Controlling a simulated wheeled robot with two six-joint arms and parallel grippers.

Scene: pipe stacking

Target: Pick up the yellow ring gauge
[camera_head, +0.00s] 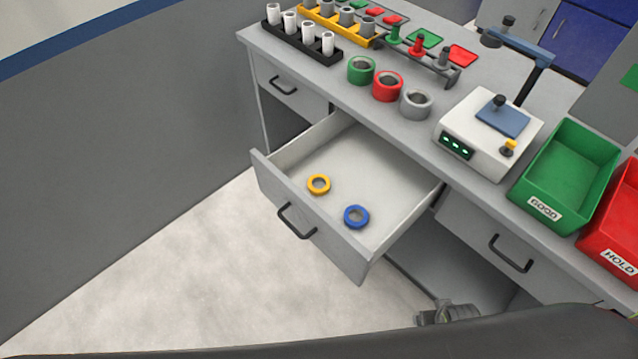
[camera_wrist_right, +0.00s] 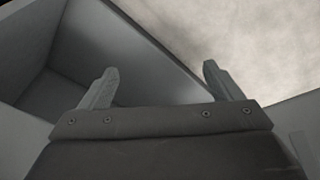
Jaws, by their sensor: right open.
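The yellow ring gauge (camera_head: 318,184) lies flat in the open drawer (camera_head: 293,157), left of a blue ring gauge (camera_head: 356,216). The two rings are apart. In the head view, part of my right gripper (camera_head: 447,312) shows low at the bottom right, below the bench and well away from the yellow ring. In the right wrist view my right gripper (camera_wrist_right: 159,68) has its two fingers wide apart with nothing between them. No ring shows in the wrist view. My left gripper is not in view.
The drawer front with its dark handle (camera_head: 297,220) juts out from the bench. On the bench stand green, red and grey collars (camera_head: 388,86), a white device (camera_head: 483,137), a green bin (camera_head: 566,167) and a red bin (camera_head: 612,225). The floor left of the drawer is clear.

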